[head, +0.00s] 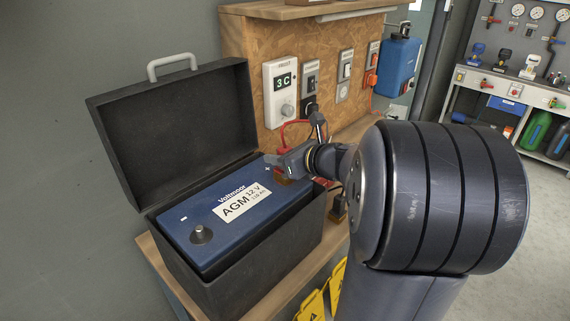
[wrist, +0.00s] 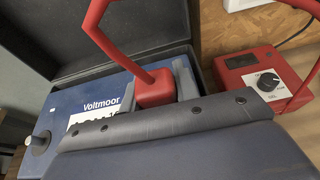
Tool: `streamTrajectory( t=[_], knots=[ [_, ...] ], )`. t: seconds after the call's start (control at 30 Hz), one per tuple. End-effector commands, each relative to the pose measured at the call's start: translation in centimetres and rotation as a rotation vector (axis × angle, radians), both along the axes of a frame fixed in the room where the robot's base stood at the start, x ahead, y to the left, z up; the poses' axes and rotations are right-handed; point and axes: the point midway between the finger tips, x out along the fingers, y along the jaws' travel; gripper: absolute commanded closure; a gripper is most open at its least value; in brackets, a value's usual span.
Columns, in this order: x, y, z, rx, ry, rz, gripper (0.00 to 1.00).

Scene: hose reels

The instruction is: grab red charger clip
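The red charger clip (wrist: 155,88) sits at the far right corner of the blue battery's top in the wrist view, with a red cable rising from it. My gripper (wrist: 157,84) has one grey finger on each side of the clip, and no gap shows between fingers and clip. It looks shut on the clip. In the head view my gripper (head: 284,172) is low over the battery's far right corner and mostly hides the clip. The blue Voltmoor battery (head: 205,220) sits in an open black box (head: 270,262).
A red charger box (wrist: 250,66) with a dial is at right in the wrist view. The raised box lid (head: 170,125) stands left of my gripper. A wooden panel (head: 258,45) with switches rises behind. The battery's bare post (head: 201,234) is at the near end.

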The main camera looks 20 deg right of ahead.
Motion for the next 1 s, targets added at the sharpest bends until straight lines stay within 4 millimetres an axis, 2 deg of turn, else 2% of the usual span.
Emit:
streamTrajectory(
  t=[0.03,0.27,0.53,1.0],
  knots=[
    [0.0,0.0,0.0,0.0,0.0,0.0,0.78],
    [0.0,0.0,0.0,0.0,-0.001,0.0,0.96],
    [0.0,0.0,0.6,-0.001,-0.003,0.001,0.96],
    [0.0,0.0,8.8,-0.003,-0.003,0.0,0.96]
  ],
)
